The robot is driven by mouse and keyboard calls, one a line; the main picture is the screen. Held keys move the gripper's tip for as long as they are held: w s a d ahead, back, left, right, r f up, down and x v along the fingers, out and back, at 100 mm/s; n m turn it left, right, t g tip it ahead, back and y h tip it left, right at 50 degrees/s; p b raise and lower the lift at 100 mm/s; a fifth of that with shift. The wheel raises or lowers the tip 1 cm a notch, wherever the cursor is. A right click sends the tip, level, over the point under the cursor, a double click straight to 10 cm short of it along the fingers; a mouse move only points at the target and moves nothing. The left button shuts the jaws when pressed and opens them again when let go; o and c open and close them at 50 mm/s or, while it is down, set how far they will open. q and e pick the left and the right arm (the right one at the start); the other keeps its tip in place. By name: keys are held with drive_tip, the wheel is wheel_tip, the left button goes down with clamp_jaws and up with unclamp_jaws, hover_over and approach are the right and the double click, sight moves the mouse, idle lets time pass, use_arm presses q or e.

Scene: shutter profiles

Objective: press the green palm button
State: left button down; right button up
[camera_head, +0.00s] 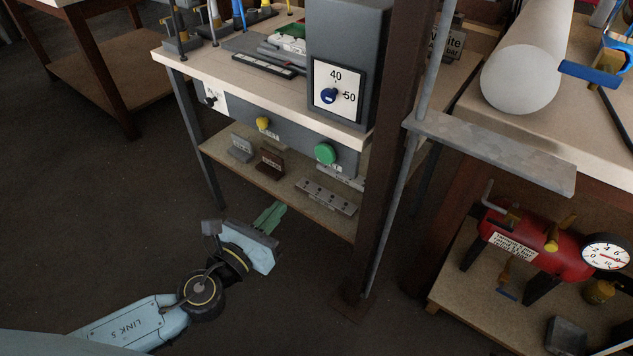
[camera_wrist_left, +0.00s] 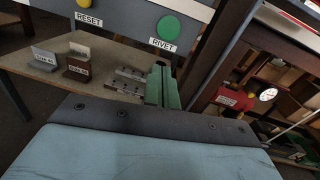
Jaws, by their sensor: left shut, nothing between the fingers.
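The green palm button (camera_head: 325,153) is a round green cap on the grey front panel under the bench top. In the left wrist view the green button (camera_wrist_left: 168,29) is at the top, above a label reading RIVET. My left gripper (camera_head: 270,217) is in front of the bench, lower than the button and to its left in the head view, apart from it. Its green fingers are shut and empty, and show in the left wrist view (camera_wrist_left: 162,86) below the button. My right gripper is not in view.
A yellow knob (camera_head: 263,123), labelled RESET in the wrist view, and a blue dial (camera_head: 328,96) are nearby. A brown post (camera_head: 385,150) stands right of the button. The lower shelf (camera_head: 250,175) holds small blocks. A red tank (camera_head: 530,240) sits at right.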

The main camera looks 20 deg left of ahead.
sight(324, 157)
use_arm(q)
drive_tip(key=shift+s+d+r+m+h, duration=0.15)
drive_tip(key=shift+d+r+m, duration=0.1)
drive_tip(key=shift+r+m, duration=0.15)
drive_tip(key=shift+s+d+r+m+h, duration=0.1)
drive_tip(key=shift+d+r+m+h, duration=0.1)
drive_tip(key=shift+r+m, duration=0.15)
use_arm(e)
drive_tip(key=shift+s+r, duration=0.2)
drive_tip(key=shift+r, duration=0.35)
